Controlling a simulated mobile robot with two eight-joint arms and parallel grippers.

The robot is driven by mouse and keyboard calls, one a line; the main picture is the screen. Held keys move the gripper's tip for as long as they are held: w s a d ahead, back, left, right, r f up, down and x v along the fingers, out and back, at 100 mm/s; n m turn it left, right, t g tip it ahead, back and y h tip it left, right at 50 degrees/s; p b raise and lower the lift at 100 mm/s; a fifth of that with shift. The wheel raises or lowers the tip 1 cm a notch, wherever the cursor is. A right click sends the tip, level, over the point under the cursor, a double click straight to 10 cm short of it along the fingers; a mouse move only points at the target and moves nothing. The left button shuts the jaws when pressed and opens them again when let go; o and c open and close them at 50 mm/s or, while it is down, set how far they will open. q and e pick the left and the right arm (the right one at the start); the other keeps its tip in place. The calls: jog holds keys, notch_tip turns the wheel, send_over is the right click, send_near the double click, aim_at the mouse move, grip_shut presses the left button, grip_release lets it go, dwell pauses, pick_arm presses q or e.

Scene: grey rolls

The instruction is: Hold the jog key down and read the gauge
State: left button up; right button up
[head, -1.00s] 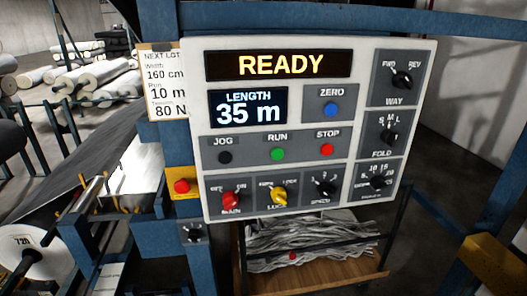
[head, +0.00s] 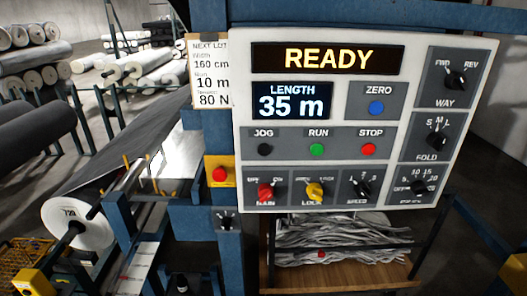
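The jog key (head: 265,149) is a black round button under the JOG label, at the left of the button row on the control panel (head: 415,42). Nothing touches it. The length display (head: 291,102) reads 35 m, and the status display (head: 327,59) reads READY. I see no dial gauge that I can identify. Neither of my grippers is in view.
Green RUN (head: 317,150), red STOP (head: 369,150) and blue ZERO (head: 376,107) buttons sit near the jog key. A red button on a yellow box (head: 219,174) is left of the panel.

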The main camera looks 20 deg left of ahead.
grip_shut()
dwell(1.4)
